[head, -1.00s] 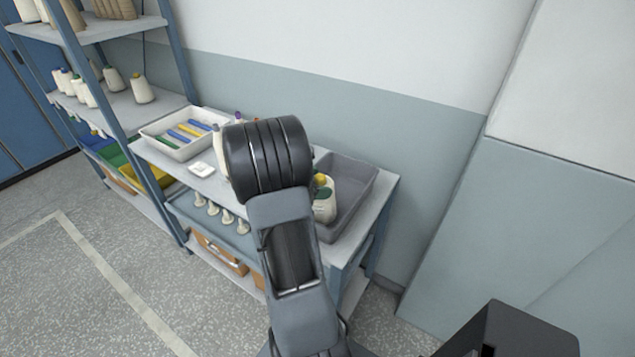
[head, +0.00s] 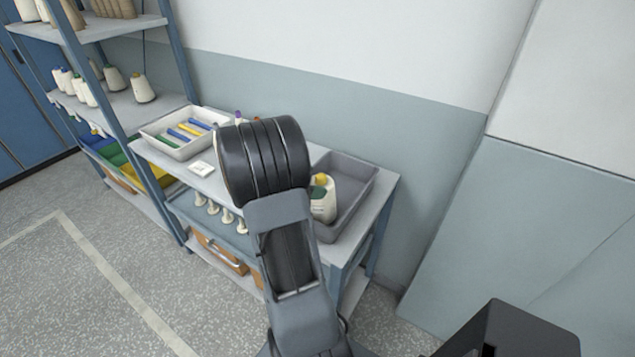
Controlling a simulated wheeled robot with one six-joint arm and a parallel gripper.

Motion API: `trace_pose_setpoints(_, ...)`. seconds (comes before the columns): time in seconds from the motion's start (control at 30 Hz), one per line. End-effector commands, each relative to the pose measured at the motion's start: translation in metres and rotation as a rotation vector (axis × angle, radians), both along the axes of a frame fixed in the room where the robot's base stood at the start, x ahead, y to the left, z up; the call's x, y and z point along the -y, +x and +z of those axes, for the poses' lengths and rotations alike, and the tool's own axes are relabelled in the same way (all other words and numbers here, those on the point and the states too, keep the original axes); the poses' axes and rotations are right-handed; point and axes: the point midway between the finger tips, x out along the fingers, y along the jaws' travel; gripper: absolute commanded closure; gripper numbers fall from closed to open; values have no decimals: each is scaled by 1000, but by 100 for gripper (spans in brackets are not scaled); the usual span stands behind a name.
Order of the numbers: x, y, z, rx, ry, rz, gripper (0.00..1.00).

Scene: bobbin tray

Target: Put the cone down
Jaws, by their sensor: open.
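A white cone with a yellow top and a dark green patch (head: 323,205) stands in the grey tray (head: 352,212), near the tray's left side. It looks upright. My arm's black wrist partly covers its left side. My gripper is hidden behind my own arm, so its distance from the cone cannot be told. A small purple tip (head: 238,115) shows just above my wrist; the rest of that item is mostly hidden.
A white tray (head: 150,137) with blue, yellow and green items stands on the bench's left. A small white card (head: 201,168) lies near it. A shelf rack (head: 122,104) with several cones stands at left. A wall is behind the bench. The grey tray's right part looks empty.

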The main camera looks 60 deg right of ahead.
Motion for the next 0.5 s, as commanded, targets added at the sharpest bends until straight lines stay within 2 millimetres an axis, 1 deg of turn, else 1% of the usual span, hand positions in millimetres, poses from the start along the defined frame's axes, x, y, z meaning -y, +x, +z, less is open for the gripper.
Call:
trace_pose_setpoints(0.03, -8, 6, 4, 4, -2, 4, 0)
trace_pose_setpoints(0.2, -33, 23, 19, 5, -1, 5, 0)
trace_pose_setpoints(0.4, -57, 39, 33, 2, 0, 2, 0)
trace_pose_setpoints(0.5, -64, 45, 39, 3, -2, 2, 0)
